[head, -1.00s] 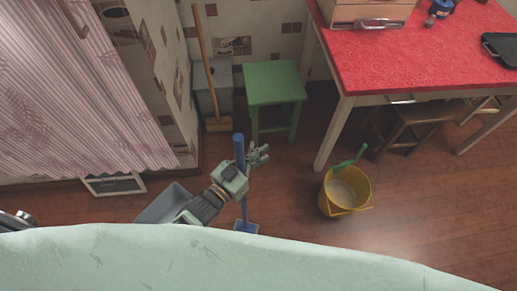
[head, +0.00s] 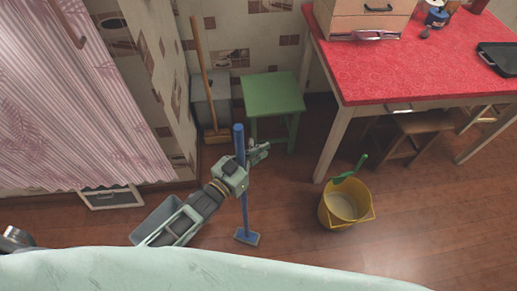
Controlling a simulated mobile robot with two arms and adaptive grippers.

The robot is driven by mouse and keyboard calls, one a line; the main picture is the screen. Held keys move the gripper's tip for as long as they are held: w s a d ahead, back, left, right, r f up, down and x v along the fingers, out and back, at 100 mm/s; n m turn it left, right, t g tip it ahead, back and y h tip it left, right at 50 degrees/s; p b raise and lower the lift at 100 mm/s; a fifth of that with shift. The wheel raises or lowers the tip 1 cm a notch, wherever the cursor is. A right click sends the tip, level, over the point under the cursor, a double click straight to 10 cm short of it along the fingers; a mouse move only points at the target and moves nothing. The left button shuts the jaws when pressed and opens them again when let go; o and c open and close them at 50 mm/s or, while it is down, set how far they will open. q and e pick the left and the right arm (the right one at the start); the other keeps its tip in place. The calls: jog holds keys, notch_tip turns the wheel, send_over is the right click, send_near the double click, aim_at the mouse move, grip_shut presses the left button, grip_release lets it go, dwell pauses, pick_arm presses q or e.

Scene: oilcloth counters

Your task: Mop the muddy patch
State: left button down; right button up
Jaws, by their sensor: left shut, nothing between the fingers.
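A mop with a blue handle (head: 239,142) stands nearly upright, its flat blue head (head: 247,237) down on the wooden floor. My left gripper (head: 259,152) is at the upper part of the handle, with its fingers pointing right. It is shut with nothing between its fingers. The handle overlaps the gripper in the picture, and I cannot tell whether they touch. My right gripper is not in view. I see no clear muddy patch; the pale green shape at the bottom hides the near floor.
A yellow bucket (head: 329,212) holding a green-handled tool (head: 349,171) stands on the floor to the right. A green stool (head: 273,92), a broom (head: 202,65) and a red-topped table (head: 400,70) are behind. Floor right of the bucket is clear.

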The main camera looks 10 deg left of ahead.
pick_arm(q)
jog(key=shift+w+a, duration=0.3)
jog(key=shift+w, duration=0.65)
jog(key=shift+w+a+r+b, duration=0.1)
jog(key=shift+w+a+b, duration=0.2)
jog(key=shift+w, duration=0.3)
jog(key=shift+w+a+r+b, duration=0.15)
jog(key=shift+w+b, duration=0.1)
jog(key=shift+w, duration=0.35)
jog(key=shift+f, duration=0.1)
jog(key=shift+w+a+f+b, duration=0.15)
jog(key=shift+w+b, duration=0.3)
jog(key=shift+w, duration=0.3)
jog(key=shift+s, duration=0.1)
